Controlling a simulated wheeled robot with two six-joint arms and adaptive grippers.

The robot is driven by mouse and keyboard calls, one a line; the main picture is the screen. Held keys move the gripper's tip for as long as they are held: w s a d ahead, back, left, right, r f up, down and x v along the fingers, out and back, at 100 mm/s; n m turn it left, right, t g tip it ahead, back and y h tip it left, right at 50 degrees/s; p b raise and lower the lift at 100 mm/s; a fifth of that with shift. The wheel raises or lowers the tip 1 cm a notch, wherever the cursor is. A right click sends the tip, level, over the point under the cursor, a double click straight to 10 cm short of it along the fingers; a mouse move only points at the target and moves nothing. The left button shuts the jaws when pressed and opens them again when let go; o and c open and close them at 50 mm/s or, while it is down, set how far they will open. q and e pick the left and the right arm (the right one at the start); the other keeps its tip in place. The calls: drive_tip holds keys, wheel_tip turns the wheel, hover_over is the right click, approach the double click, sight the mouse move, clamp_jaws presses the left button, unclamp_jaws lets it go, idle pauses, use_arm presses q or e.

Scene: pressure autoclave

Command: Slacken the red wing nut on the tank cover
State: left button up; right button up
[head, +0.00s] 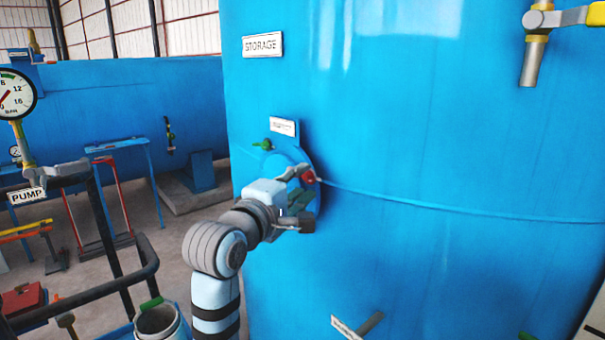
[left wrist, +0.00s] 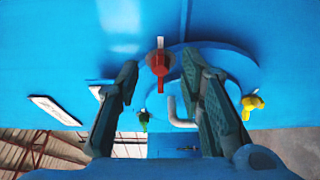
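The red wing nut (head: 309,178) sits at the edge of the round blue tank cover (head: 284,160) on the side of the big storage tank. In the left wrist view the red wing nut (left wrist: 160,64) shows between the fingertips, with a gap on both sides. My left gripper (head: 303,197) is open in front of the cover and hides part of it. The left wrist view also shows a green wing nut (left wrist: 143,120), a yellow wing nut (left wrist: 252,103) and a grey handle (left wrist: 180,114) on the cover (left wrist: 240,67). My right gripper is not in view.
A white label (head: 283,127) is above the cover. A valve with a yellow handle (head: 570,16) juts from the tank at upper right. A dark railing (head: 100,285) and a grey bucket (head: 158,319) stand at lower left.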

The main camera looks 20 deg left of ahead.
use_arm(q)
drive_tip(key=shift+w+f, duration=0.1)
drive_tip(key=shift+w, duration=0.6)
drive_tip(key=shift+s, duration=0.1)
drive_tip(key=shift+c, duration=0.4)
clamp_jaws()
drive_tip(key=shift+r+n+g, duration=0.25)
drive_tip(key=shift+n+g, duration=0.15)
drive_tip(key=shift+n, duration=0.6)
drive_tip(key=shift+n+g, duration=0.4)
drive_tip(key=shift+n, duration=0.5)
drive_tip(key=shift+o, duration=0.4)
unclamp_jaws()
drive_tip(key=v, duration=1.2)
